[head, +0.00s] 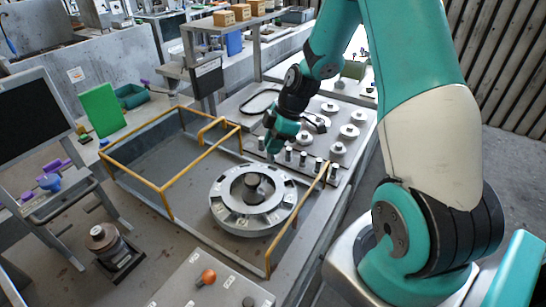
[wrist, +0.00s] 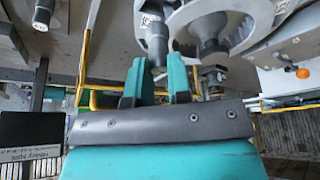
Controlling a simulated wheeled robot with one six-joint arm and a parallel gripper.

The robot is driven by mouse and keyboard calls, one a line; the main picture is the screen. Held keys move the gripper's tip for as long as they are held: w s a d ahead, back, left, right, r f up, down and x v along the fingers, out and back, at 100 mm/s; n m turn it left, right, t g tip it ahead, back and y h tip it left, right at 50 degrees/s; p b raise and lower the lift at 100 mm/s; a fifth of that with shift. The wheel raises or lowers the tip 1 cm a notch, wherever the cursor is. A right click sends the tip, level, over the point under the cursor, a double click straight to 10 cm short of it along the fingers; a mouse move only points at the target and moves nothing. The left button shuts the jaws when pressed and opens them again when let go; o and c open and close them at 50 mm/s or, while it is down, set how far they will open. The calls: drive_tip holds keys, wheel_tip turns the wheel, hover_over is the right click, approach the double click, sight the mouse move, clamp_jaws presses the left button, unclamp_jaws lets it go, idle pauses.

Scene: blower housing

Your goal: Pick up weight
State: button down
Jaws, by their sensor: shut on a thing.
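My gripper (head: 274,146) is above the right back part of the work area, between the ring-shaped housing part and the row of small weights. In the wrist view, my gripper (wrist: 157,72) has its teal fingers closed on a grey cylindrical weight (wrist: 157,40), which sticks out beyond the fingertips. The held weight is hard to make out in the head view. Other small metal weights (head: 303,158) stand upright in a row on the grey plate just right of the gripper. The round slotted housing part (head: 223,208) lies below and in front.
A yellow rail frame (head: 160,187) surrounds the sunken bay that holds the housing part. Several round discs with knobs (head: 349,131) stand on the plate behind. A panel with an orange knob (head: 207,276) is in front. A screen (head: 28,115) stands at left.

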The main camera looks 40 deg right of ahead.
wheel_tip(320, 180, up, 20)
drive_tip(key=p, duration=0.2)
idle(0.4)
drive_tip(key=shift+s+f, duration=0.1)
drive_tip(key=shift+s, duration=0.05)
